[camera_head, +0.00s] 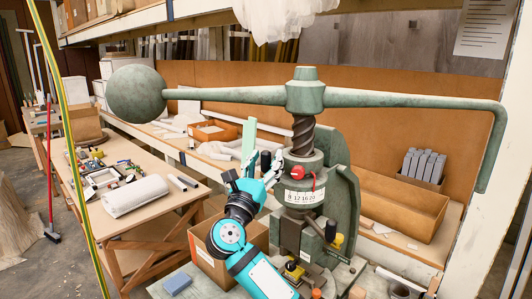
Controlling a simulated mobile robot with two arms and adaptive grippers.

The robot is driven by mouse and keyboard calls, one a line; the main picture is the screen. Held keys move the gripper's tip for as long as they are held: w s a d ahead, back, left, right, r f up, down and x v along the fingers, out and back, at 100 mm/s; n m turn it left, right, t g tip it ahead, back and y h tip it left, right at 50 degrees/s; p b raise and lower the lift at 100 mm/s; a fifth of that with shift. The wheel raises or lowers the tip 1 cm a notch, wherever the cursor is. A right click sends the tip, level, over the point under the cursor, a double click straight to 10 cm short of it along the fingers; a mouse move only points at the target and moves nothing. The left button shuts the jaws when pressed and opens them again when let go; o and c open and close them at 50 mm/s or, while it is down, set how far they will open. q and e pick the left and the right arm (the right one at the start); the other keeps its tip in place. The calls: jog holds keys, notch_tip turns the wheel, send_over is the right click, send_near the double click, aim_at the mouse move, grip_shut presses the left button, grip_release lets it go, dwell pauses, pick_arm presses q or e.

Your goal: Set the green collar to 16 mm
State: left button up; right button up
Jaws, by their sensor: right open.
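The green fly press (338,185) stands at centre right, with a dark screw running down into its head. The green collar (309,164) sits around the foot of the screw. A red part (298,171) is on its front. Below it is a white scale label (304,197) with small figures that seem to read 8, 12, 16, 20. The setting cannot be read for certain. My right gripper (275,170), on the teal arm, is open just left of the collar and close to it. Whether it touches cannot be told. My left gripper is not in view.
The press's long lever (400,98) crosses above, with a heavy ball (137,94) at its left end. A cardboard box (207,262) stands behind my arm. A blue block (177,283) lies at the lower left of the press. A cluttered wooden table (130,215) is at left.

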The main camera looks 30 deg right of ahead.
jog(key=shift+w+d+r, duration=0.1)
jog(key=shift+w+d, duration=0.1)
grip_shut()
dwell(0.3)
